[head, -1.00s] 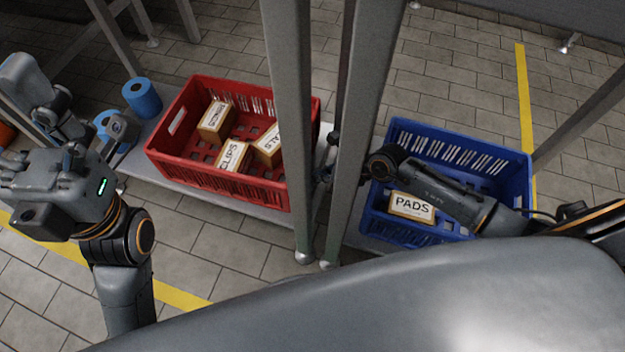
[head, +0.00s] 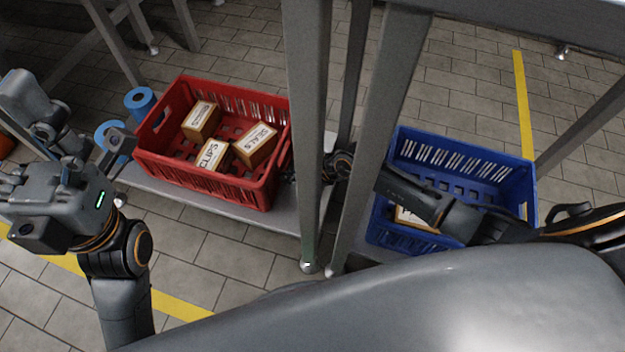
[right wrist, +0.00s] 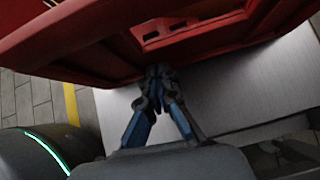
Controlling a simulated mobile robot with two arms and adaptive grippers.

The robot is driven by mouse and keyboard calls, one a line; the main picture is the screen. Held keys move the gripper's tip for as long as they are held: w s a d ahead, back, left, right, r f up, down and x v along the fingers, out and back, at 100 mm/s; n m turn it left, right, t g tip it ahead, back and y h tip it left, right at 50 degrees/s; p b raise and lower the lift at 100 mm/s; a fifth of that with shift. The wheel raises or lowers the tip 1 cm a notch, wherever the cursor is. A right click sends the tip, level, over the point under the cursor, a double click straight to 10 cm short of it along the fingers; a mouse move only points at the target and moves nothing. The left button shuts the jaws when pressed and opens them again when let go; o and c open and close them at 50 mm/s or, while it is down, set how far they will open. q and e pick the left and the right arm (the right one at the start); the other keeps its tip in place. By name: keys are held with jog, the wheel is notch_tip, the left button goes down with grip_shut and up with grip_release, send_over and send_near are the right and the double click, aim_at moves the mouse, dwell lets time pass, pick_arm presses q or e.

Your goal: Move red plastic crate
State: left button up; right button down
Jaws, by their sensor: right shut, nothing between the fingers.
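The red plastic crate (head: 205,187) stands upright on a low grey shelf (head: 225,206), left of the metal posts in the head view. It holds 3 labelled cardboard boxes. My right gripper (head: 289,174) reaches between the posts to the crate's right side, partly hidden by a post. In the right wrist view its blue-padded fingers (right wrist: 158,76) are shut and empty, tips against or very close to the red crate wall (right wrist: 80,45); contact is hard to tell.
Metal posts (head: 308,130) stand between the red crate and a blue crate (head: 470,168), crossed by my right arm. Bare shelf shows right of the red crate.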

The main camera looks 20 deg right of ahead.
aim_at(280, 170)
jog(key=shift+w+a, duration=1.25)
jog(key=shift+a, duration=0.25)
jog(key=shift+r, duration=0.1)
